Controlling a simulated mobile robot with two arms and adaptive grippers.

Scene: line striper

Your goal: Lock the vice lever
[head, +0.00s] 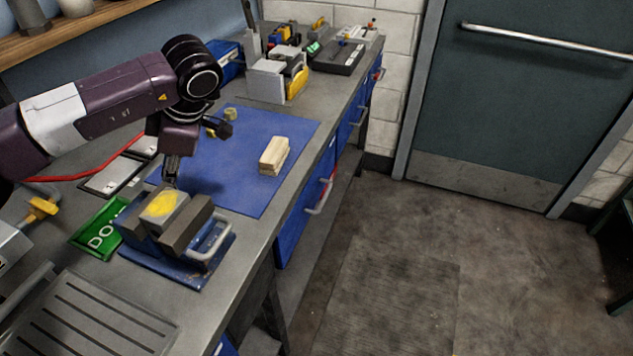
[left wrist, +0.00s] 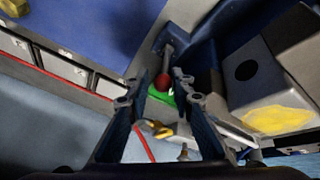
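The vice (head: 185,236) stands on the bench at the lower left of the head view, on a blue base. Its jaws hold a grey block with a yellow patch (head: 163,205), which also shows at the right of the left wrist view (left wrist: 277,119). In the left wrist view, a dark lever with a red ball end (left wrist: 164,82) lies between the fingertips in the picture; I cannot tell whether they touch it. In the head view the lever cannot be made out. My left gripper (head: 171,172) is open, pointing down beside the vice's far side. My right gripper is not in view.
A blue mat (head: 240,140) carries a wooden block stack (head: 274,155). A green tray (head: 98,232) sits left of the vice. A slotted grey plate (head: 88,318) is near the front. Tools and grey blocks stand at the bench's far end. The floor at right is clear.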

